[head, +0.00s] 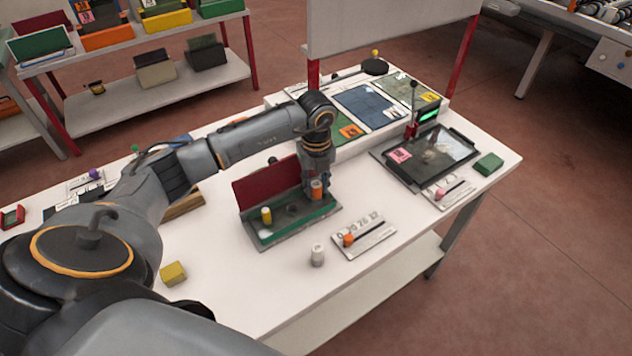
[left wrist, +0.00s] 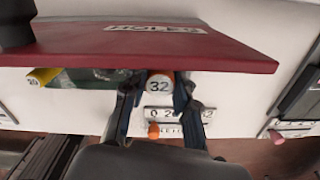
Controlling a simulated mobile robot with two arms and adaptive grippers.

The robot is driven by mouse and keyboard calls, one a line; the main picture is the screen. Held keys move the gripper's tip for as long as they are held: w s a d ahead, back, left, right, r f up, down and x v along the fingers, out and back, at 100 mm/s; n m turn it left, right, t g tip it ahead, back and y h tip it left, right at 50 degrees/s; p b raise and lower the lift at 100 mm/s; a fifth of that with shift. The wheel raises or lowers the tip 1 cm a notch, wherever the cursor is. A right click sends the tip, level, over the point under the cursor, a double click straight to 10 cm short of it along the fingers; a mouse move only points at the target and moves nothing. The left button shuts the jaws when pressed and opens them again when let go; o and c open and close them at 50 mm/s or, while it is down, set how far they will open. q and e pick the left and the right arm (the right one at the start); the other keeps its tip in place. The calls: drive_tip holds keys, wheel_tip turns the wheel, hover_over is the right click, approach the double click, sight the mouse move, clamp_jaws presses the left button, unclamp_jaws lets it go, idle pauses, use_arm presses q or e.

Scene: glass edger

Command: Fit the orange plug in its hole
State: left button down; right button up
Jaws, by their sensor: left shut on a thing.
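The orange plug (head: 316,189) has a white top marked 32, which shows in the left wrist view (left wrist: 159,83). My left gripper (head: 316,186) is shut on it, with one finger on each side, over the right end of the green block (head: 272,234). I cannot tell whether the plug's lower end is in a hole or just above one. The block has a dark open hole (head: 292,209) in the middle and a yellow plug (head: 266,215) standing at its left end. A dark red panel (head: 262,187) stands behind the block. My right gripper is not in view.
A pale grey plug (head: 318,255) stands loose on the white table (head: 240,290). A scale plate (head: 364,238) with an orange knob lies right of it. A yellow block (head: 173,273) lies front left. A black-framed tray (head: 432,156) is at the right.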

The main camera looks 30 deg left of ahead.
sight(316, 184)
use_arm(q)
drive_tip(key=shift+f, duration=0.15)
drive_tip(key=c, duration=1)
unclamp_jaws()
drive_tip(key=shift+c, duration=0.2)
drive_tip(key=shift+r, duration=0.45)
wheel_tip(316, 184, up, 12)
drive_tip(key=b, duration=0.3)
drive_tip(key=shift+f, duration=0.25)
